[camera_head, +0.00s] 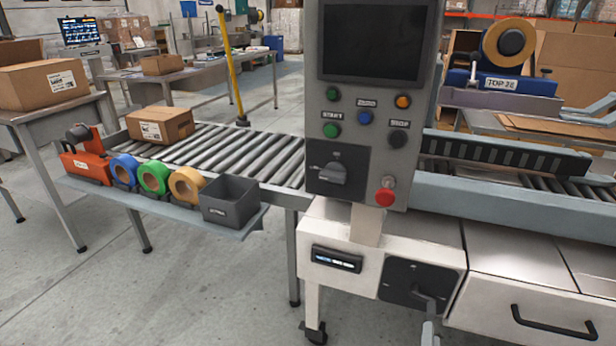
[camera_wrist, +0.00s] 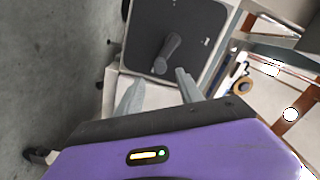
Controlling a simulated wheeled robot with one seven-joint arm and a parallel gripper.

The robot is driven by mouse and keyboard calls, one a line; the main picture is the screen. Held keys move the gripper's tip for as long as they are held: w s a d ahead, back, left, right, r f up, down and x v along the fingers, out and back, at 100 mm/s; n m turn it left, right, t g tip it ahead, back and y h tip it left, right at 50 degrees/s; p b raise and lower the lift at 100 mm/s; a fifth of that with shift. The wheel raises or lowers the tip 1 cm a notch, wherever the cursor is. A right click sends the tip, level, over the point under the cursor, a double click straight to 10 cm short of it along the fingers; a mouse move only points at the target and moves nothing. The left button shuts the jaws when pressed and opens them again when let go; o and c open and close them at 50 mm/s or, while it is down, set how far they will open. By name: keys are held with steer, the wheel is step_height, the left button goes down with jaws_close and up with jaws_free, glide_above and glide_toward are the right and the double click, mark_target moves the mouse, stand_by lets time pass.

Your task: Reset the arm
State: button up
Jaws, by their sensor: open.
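My gripper (camera_wrist: 158,88) shows in the wrist view, with its two grey fingers spread apart and nothing held between them. Ahead of the fingertips is a dark panel (camera_wrist: 195,30) with a grey lever handle (camera_wrist: 167,52); I see no contact between the fingers and the handle. In the head view, a dark panel (camera_head: 400,278) with a lever handle (camera_head: 428,298) sits on the white cabinet (camera_head: 335,222) below the control box. A small grey piece shows at the bottom edge there; I cannot tell what it is.
The control box (camera_head: 328,98) with its screen (camera_head: 370,40), buttons, rotary switch (camera_head: 333,172) and red stop button (camera_head: 385,196) stands centrally. A roller conveyor (camera_head: 245,150) carries a carton (camera_head: 160,125). A shelf (camera_head: 140,205) holds tape rolls and a dark bin (camera_head: 230,203). Floor at lower left is clear.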

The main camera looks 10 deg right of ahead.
steer(key=s+a+r+n+t+y, duration=0.3)
steer(key=s+a+r+n+y, duration=0.15)
steer(key=a+r+n, duration=0.3)
steer(key=s+a+r+n+g+y, duration=0.15)
steer(key=s+a+r+n, duration=0.25)
steer(key=s, duration=0.6)
steer(key=s+a+r+n+g+y, duration=0.15)
steer(key=s+a+r+n, duration=0.3)
steer(key=s, duration=0.45)
steer(key=s+a+r+n+y, duration=0.3)
steer(key=s+a, duration=0.1)
steer(key=s, duration=0.6)
step_height(320, 180, up, 19)
steer(key=p, duration=1.8)
steer(key=shift+w+a+f+p, duration=0.15)
steer(key=shift+w+p, duration=0.2)
steer(key=shift+w, duration=0.05)
steer(key=shift+h, duration=0.25)
